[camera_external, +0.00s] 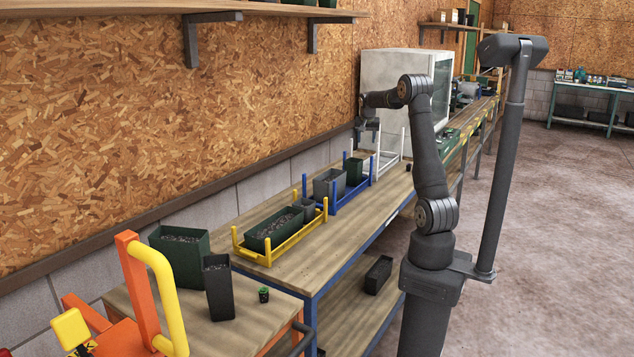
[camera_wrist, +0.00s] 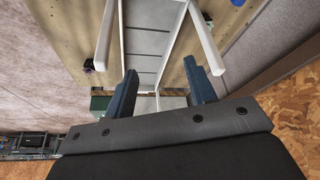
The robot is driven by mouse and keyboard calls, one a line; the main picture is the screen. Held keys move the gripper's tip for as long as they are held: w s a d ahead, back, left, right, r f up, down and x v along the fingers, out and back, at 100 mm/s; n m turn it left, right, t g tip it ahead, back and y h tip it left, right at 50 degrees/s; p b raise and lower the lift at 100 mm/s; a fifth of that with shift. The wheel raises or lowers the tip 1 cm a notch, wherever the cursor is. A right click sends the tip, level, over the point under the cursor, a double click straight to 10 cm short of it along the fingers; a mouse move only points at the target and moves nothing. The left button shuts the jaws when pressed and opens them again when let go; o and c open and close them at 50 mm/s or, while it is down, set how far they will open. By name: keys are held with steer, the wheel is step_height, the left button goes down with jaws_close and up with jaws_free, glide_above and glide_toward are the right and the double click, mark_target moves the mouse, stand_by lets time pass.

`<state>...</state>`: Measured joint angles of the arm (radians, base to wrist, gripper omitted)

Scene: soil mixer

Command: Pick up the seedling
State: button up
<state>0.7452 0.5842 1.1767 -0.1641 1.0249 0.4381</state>
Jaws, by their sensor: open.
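A small black pot with a bit of green on top (camera_external: 263,295), which looks like the seedling, stands upright on the near wooden table in the external view. My gripper (camera_external: 368,136) is far from it, at the far part of the long bench above the white rack (camera_external: 402,143). In the wrist view my gripper (camera_wrist: 160,80) is open, with two dark blue-grey fingers apart and nothing between them. The white rack (camera_wrist: 207,40) lies below and beyond the fingers and looks empty. No seedling can be made out in the wrist view.
A blue rack (camera_external: 346,199) and a yellow rack (camera_external: 265,258) hold pots on the bench. A tall black pot (camera_external: 219,290) and green container (camera_external: 178,255) stand near the small pot. A small dark item (camera_wrist: 88,66) sits beside the white rack. A white cabinet (camera_external: 392,70) stands behind.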

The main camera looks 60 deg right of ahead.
steer(key=s+d+f+m+g, duration=0.2)
steer(key=s+d+m, duration=0.2)
steer(key=s+d, duration=1.1)
glide_toward(409, 164)
steer(key=x, duration=0.4)
steer(key=shift+w+a+f, duration=0.15)
steer(key=shift+a+f, duration=0.1)
steer(key=shift+f, duration=0.15)
steer(key=shift+h, duration=0.3)
steer(key=shift+d+x, duration=0.2)
steer(key=shift+x, duration=1.35)
steer(key=shift+d+x, duration=0.2)
steer(key=shift+x, duration=1.35)
steer(key=shift+r, duration=0.25)
steer(key=c, duration=1.1)
